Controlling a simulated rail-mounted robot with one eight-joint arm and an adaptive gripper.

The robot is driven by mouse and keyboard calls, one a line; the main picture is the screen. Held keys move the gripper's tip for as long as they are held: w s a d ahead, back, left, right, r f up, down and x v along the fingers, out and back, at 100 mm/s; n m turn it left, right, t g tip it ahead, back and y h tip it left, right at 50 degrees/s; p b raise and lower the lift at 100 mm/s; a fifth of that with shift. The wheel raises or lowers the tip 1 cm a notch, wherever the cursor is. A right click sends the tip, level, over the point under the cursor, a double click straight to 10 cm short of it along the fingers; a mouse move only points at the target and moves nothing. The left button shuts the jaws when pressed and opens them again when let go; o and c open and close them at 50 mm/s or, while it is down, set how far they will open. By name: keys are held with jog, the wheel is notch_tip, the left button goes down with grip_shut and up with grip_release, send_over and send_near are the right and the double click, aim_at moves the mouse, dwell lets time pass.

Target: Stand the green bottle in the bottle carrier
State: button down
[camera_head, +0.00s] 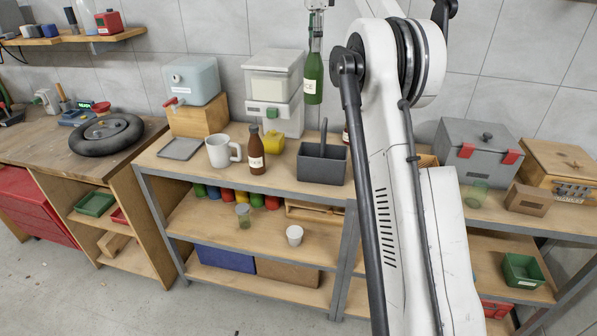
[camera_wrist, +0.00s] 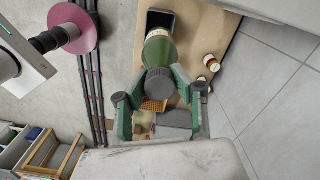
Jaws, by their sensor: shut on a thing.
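The green bottle (camera_head: 313,80) with a pale label hangs upright in the air, above the bottle carrier in the head view. My gripper (camera_head: 316,14) is shut on its neck near the top. In the wrist view the fingers (camera_wrist: 160,95) sit either side of the bottle's grey cap, with the green body (camera_wrist: 158,46) beyond. The bottle carrier (camera_head: 321,168) is a dark grey open box with a tall handle, standing on the bench. A dark box, likely the carrier (camera_wrist: 175,20), shows past the bottle's far end in the wrist view. The carrier's inside is mostly hidden.
A brown bottle (camera_head: 256,153) and a white mug (camera_head: 221,151) stand left of the carrier. A white and grey dispenser (camera_head: 274,95) stands behind. My arm hides the bench to the right, including most of another bottle. A grey toolbox (camera_head: 476,150) stands farther right.

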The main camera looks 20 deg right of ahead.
jog(key=shift+w+a+f, duration=0.1)
jog(key=shift+a+f, duration=0.05)
jog(key=shift+f, duration=0.05)
notch_tip(320, 180, down, 28)
jog(key=shift+r, duration=0.25)
dwell(0.4)
jog(key=shift+f, duration=0.15)
jog(key=c, duration=1.8)
grip_release()
jog(key=o, duration=0.3)
jog(key=shift+o, duration=0.2)
